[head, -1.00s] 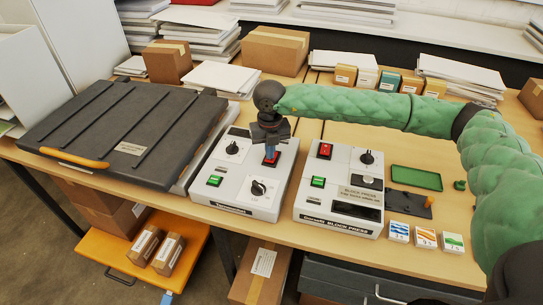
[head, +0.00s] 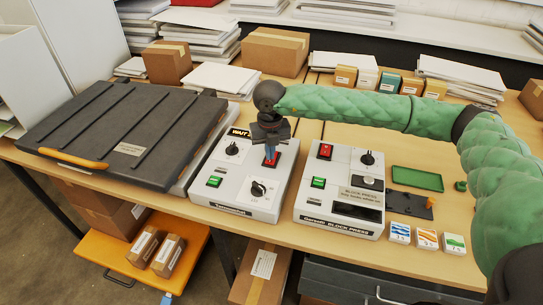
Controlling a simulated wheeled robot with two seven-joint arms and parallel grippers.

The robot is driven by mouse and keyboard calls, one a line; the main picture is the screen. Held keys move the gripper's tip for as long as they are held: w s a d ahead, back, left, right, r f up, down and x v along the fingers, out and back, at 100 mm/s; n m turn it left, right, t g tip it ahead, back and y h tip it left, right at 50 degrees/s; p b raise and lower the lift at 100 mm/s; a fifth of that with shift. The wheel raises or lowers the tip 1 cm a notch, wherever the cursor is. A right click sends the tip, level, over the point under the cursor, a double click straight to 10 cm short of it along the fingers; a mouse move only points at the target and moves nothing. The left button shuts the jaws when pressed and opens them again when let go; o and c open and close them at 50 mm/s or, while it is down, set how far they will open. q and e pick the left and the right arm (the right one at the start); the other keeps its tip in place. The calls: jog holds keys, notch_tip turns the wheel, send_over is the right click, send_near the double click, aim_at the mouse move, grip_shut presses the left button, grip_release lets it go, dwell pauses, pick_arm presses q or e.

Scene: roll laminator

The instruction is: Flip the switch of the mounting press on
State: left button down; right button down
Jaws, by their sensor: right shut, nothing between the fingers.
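The mounting press (head: 128,125) is a dark flat press with an orange handle, at the left. Its light grey control box (head: 225,190) beside it has a red rocker switch (head: 272,163), a green button (head: 214,182), two dark knobs and a small display (head: 238,132) lit with the yellow word WAIT. My right gripper (head: 271,156) points down, shut and empty, with its fingertips at the red switch, partly hiding it. Contact looks likely but is hard to judge. My left gripper is out of view.
A green tray (head: 417,179) and small cards (head: 427,239) lie further right. Cartons and paper stacks line the back.

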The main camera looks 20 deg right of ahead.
notch_tip(320, 180, up, 6)
jog(key=shift+r+p, duration=0.15)
jog(key=shift+p, duration=0.15)
dwell(0.5)
dwell(0.3)
